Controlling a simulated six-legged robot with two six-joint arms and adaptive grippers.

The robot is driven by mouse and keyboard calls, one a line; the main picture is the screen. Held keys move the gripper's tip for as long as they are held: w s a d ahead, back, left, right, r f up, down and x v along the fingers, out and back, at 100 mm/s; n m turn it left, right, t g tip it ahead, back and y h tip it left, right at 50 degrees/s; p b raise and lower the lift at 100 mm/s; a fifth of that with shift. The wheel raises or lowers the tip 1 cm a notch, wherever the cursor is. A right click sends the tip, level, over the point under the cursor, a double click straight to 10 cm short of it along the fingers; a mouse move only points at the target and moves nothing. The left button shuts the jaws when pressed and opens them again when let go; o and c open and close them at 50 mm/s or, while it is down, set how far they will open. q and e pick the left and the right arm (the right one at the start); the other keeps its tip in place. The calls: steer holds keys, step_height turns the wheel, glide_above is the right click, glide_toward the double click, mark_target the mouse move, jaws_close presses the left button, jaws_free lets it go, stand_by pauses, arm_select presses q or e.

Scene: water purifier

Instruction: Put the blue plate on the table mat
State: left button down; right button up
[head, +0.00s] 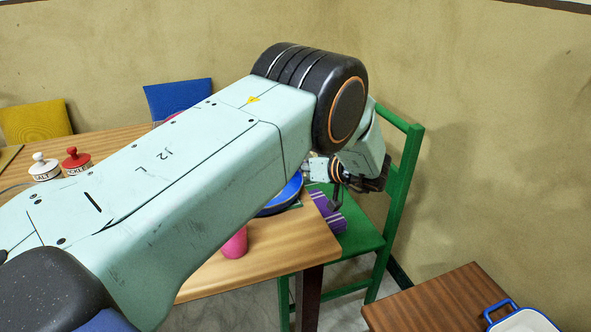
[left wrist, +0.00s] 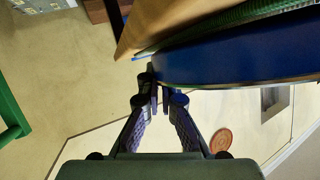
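The blue plate (head: 283,197) is at the right end of the wooden table, largely hidden behind my left arm in the head view. In the left wrist view the blue plate (left wrist: 235,58) is large at the upper right. A green woven strip (left wrist: 230,25), seemingly the table mat's edge, shows between the plate and the table wood. My left gripper (head: 337,192) is at the plate's right side, past the table edge. In the left wrist view its fingertips (left wrist: 156,88) are close together at the plate's rim, apparently pinching it. My right gripper is not in view.
A pink cup (head: 235,243) stands near the table's front edge. Salt (head: 44,167) and red-lidded (head: 76,161) jars stand at the left. A brown side table (head: 430,302) is at lower right.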

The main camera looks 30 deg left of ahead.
arm_select(q)
steer(key=shift+d, duration=0.1)
steer(key=c, duration=1.9)
jaws_free()
steer(key=shift+o, duration=1.3)
steer(key=shift+f, duration=0.1)
steer(key=shift+o, duration=0.6)
steer(key=p+v, duration=0.3)
steer(key=v, duration=0.9)
